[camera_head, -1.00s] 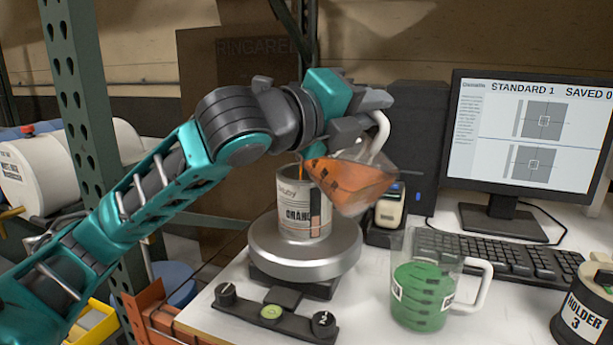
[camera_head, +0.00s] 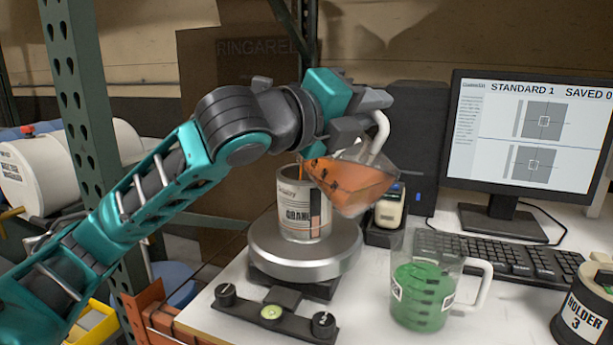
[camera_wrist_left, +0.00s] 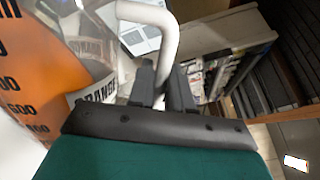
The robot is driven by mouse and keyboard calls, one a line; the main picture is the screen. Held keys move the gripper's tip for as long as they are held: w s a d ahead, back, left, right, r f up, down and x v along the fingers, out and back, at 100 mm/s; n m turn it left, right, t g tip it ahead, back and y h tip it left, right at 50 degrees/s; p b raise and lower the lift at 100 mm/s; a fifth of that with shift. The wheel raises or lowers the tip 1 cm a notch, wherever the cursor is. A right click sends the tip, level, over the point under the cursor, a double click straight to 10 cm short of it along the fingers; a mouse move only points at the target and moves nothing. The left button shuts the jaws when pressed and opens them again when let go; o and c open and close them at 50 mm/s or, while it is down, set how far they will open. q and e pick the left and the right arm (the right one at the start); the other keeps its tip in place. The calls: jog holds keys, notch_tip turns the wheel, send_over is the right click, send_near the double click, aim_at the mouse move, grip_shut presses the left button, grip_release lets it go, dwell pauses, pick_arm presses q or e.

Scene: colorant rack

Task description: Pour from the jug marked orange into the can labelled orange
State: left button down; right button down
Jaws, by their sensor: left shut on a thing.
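The jug with orange liquid (camera_head: 352,184) is tilted far to the left above the can, its spout end at the can's mouth. A thin orange stream shows at the can's rim. The can (camera_head: 304,208), with a white label whose partly covered lettering reads like "ORANGE", stands upright on a round metal plate (camera_head: 305,252). My left gripper (camera_head: 368,122) is shut on the jug's white handle. In the left wrist view, the fingers (camera_wrist_left: 162,88) close around the handle, and the orange jug (camera_wrist_left: 35,85) shows measure marks and part of a label. The can's liquid level is hidden.
A jug with green liquid (camera_head: 422,296) stands at the front right of the plate. A keyboard (camera_head: 500,255), monitor (camera_head: 530,130) and black holder marked 3 (camera_head: 585,305) are further right. A small device (camera_head: 390,207) stands behind the plate.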

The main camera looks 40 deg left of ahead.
aim_at(383, 124)
pick_arm(q)
jog(key=shift+r, duration=0.1)
dwell(0.6)
jog(key=shift+d, duration=0.1)
jog(key=d+m+p, duration=0.1)
jog(key=d+f+m+p, duration=0.1)
jog(key=m, duration=0.1)
jog(key=shift+s+f+p, duration=0.1)
jog(key=shift+s+p, duration=0.2)
jog(key=shift+s, duration=0.05)
jog(key=shift+f+b, duration=0.3)
jog(key=shift+f, duration=0.3)
jog(key=s+d+f+m+b, duration=0.1)
jog(key=d+f+m+b, duration=0.15)
jog(key=f+m, duration=0.35)
jog(key=s+d+f+m+b, duration=0.1)
jog(key=d+f+m+b, duration=0.15)
jog(key=f, duration=0.65)
jog(key=shift+m, duration=0.35)
jog(key=r+p, duration=0.1)
jog(key=p, duration=0.1)
jog(key=r+p, duration=0.4)
jog(key=shift+w+d+r, duration=0.1)
jog(key=shift+d+r, duration=0.05)
jog(key=shift+d, duration=0.25)
